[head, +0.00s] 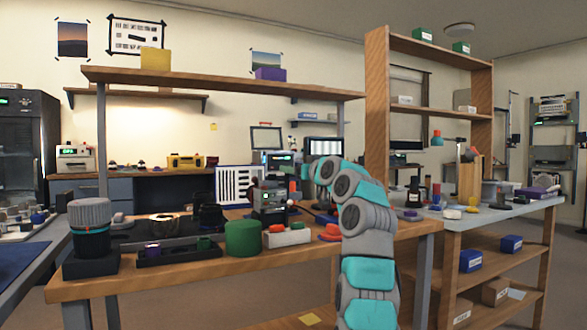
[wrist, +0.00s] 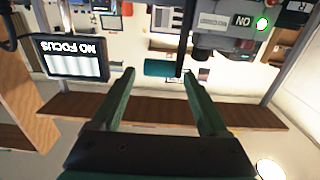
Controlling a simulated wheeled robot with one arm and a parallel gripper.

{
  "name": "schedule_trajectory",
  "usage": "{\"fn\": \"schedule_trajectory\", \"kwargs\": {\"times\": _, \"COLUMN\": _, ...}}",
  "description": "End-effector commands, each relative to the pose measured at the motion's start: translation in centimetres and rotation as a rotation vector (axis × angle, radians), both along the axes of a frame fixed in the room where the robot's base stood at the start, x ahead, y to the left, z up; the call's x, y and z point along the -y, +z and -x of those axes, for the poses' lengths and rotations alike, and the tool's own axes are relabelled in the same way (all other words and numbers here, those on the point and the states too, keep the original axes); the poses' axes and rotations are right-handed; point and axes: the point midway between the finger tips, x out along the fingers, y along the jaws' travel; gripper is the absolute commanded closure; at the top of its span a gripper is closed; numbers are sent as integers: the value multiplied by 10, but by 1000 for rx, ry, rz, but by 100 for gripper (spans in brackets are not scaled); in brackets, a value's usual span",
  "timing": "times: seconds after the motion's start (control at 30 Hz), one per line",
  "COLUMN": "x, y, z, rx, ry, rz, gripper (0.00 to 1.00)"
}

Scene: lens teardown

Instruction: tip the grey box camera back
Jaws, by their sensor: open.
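The grey box camera (head: 270,203) appears to stand upright on the wooden bench (head: 190,267), behind the green cylinder. In the wrist view, which is upside down, a grey box body (wrist: 222,22) with a label and a lit green lamp fills the upper right; I take it to be the same camera. My gripper (wrist: 157,72) is open, its two green fingers apart and no object held. A teal cylinder (wrist: 163,68) shows between the fingertips, apparently beyond them. In the head view my arm reaches in from the right, close to the camera; the fingertips are hard to make out there.
A green cylinder (head: 243,238) and a white block (head: 287,236) stand in front of the camera. A lens-like cylinder (head: 90,228) stands at the bench's left. A shelf (head: 215,83) spans above. A screen reading "NO FOCUS" (wrist: 73,57) is at the wrist view's left.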

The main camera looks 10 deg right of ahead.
Motion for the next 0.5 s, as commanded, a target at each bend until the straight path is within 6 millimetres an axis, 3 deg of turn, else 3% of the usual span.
{"fn": "schedule_trajectory", "kwargs": {"times": 0.2, "x": -3, "y": 0, "z": -15, "rx": -4, "ry": -1, "rz": -2, "gripper": 22}}
{"fn": "schedule_trajectory", "kwargs": {"times": 0.5, "x": -6, "y": -3, "z": -22, "rx": -5, "ry": -1, "rz": 0, "gripper": 22}}
